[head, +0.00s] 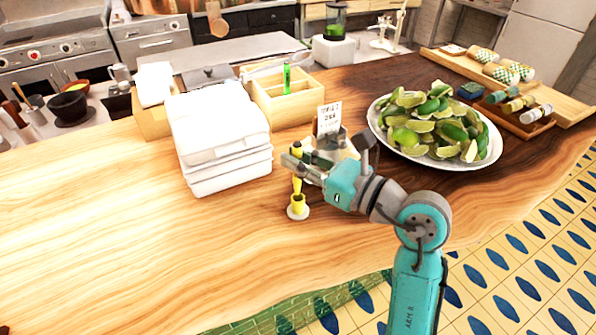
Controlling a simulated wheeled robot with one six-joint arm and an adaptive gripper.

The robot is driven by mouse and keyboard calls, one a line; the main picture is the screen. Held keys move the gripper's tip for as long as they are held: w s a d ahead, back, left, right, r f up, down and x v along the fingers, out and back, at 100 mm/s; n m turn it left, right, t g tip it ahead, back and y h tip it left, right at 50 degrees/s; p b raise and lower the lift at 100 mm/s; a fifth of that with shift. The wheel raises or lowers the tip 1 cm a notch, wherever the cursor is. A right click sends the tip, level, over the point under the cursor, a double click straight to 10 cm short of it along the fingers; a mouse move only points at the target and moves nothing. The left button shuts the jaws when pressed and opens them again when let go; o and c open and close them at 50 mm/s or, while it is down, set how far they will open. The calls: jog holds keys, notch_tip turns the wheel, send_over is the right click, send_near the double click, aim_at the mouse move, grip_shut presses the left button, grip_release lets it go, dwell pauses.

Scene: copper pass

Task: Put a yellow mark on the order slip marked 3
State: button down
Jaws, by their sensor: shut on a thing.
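A yellow marker (297,185) stands upright at the front middle of the wooden counter. My gripper (298,167) is shut on its upper part. The marker's lower end is at a small yellow cup with a pale round base (298,211); I cannot tell whether it is seated in the cup or just above it. A white slip (328,118) with dark print stands upright behind my gripper. Its number is too small to read, and its lower part and holder are partly hidden by my arm. No other slip can be made out clearly.
White stacked takeout boxes (222,140) stand left of my gripper. A wooden box (290,105) holding a green marker (287,77) is behind. A plate of limes (434,160) and a tray of rolled items (520,115) are to the right. The counter's left front is clear.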

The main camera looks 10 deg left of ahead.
aim_at(298, 192)
jog(key=shift+f, duration=1.6)
jog(key=shift+f, duration=0.35)
jog(key=c, duration=1.1)
grip_release()
jog(key=shift+c, duration=0.2)
jog(key=shift+r, duration=0.1)
jog(key=shift+r, duration=0.25)
jog(key=v, duration=1.2)
jog(key=shift+s, duration=0.1)
